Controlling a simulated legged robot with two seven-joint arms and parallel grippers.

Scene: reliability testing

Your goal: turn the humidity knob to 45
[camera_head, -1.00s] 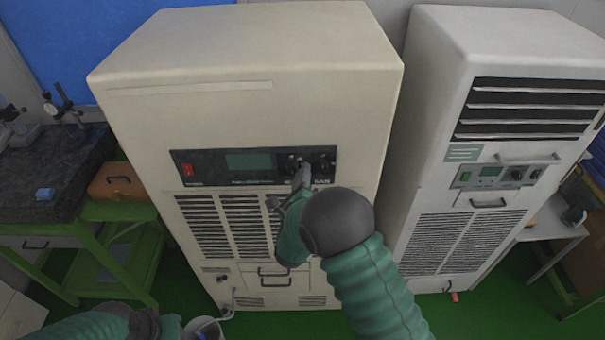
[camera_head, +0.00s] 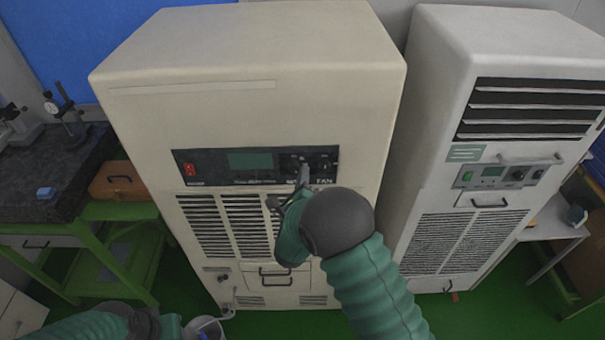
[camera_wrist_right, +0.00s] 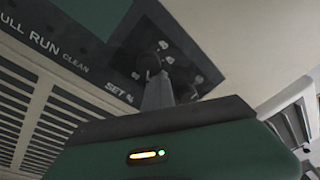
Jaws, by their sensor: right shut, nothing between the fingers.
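The beige cabinet (camera_head: 250,100) carries a black control panel (camera_head: 215,165) with a dark green display (camera_head: 250,161) and a red switch (camera_head: 189,169). My right gripper (camera_head: 303,170) is shut and empty in front of the panel's right part, covering some of the small dark controls there. In the right wrist view, its narrow fingers (camera_wrist_right: 157,92) reach up to a dark round knob (camera_wrist_right: 148,66) beside the "SET %" print. I cannot tell whether they touch it, and its setting is not readable. My left gripper, at the bottom left edge, is mostly out of frame.
A white cabinet (camera_head: 450,120) with its own panel stands close on the right. A dark-topped bench (camera_head: 75,160) with green legs and a brown box (camera_head: 118,182) is on the left. The beige cabinet's lower front has grilles (camera_head: 245,225).

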